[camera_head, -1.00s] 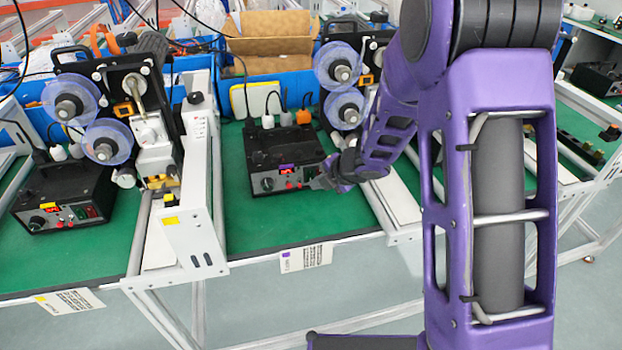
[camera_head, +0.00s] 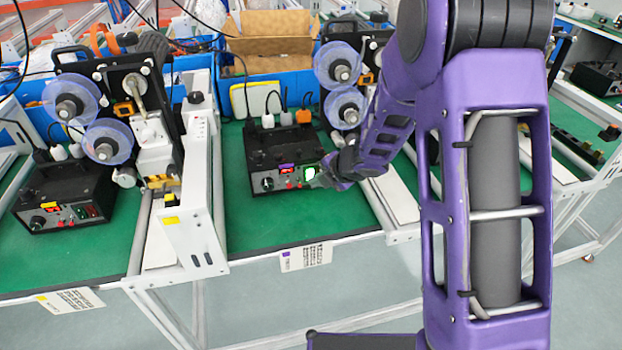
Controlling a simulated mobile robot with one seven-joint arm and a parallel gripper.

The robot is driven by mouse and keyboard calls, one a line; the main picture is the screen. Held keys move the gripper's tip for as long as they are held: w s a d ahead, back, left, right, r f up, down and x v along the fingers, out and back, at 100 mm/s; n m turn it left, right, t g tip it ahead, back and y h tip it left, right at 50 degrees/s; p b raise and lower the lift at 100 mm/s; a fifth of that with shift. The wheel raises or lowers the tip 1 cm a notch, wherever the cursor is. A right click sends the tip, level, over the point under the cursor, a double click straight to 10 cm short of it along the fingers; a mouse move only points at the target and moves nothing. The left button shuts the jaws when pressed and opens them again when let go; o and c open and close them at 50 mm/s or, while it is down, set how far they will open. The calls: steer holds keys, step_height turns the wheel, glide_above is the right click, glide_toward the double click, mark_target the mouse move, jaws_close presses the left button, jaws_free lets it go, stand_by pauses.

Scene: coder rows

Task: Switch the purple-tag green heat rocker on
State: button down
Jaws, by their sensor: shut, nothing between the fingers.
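The purple-tag control box (camera_head: 284,153) is black and stands on the green mat in the middle bay. Its front panel carries a purple tag (camera_head: 287,167), a dark knob, a red display and small red buttons. The green heat rocker (camera_head: 310,173) at the right end of this panel is brightly lit. My gripper (camera_head: 322,178) is shut and empty, right at the rocker's lower right. Whether its fingertips touch the rocker cannot be told at this size.
A similar box with a yellow tag (camera_head: 64,200) stands in the left bay, its rocker dark. A coder machine with clear reels (camera_head: 90,115) stands between the bays. The green mat (camera_head: 290,222) in front of the purple-tag box is clear.

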steer(key=shift+s, duration=0.15)
steer(key=shift+s+d+r, duration=0.1)
steer(key=shift+s+d, duration=0.1)
steer(key=shift+s, duration=0.4)
steer(key=shift+b, duration=0.3)
steer(key=shift+s+d+r+b, duration=0.15)
steer(key=shift+s+d+b, duration=0.1)
steer(key=shift+s, duration=0.55)
steer(key=shift+s+d+r+b, duration=0.1)
steer(key=shift+s+d+b, duration=0.1)
steer(key=shift+s, duration=0.6)
steer(key=shift+s+d+r+b, duration=0.15)
steer(key=shift+s+d, duration=0.1)
steer(key=shift+s, duration=0.55)
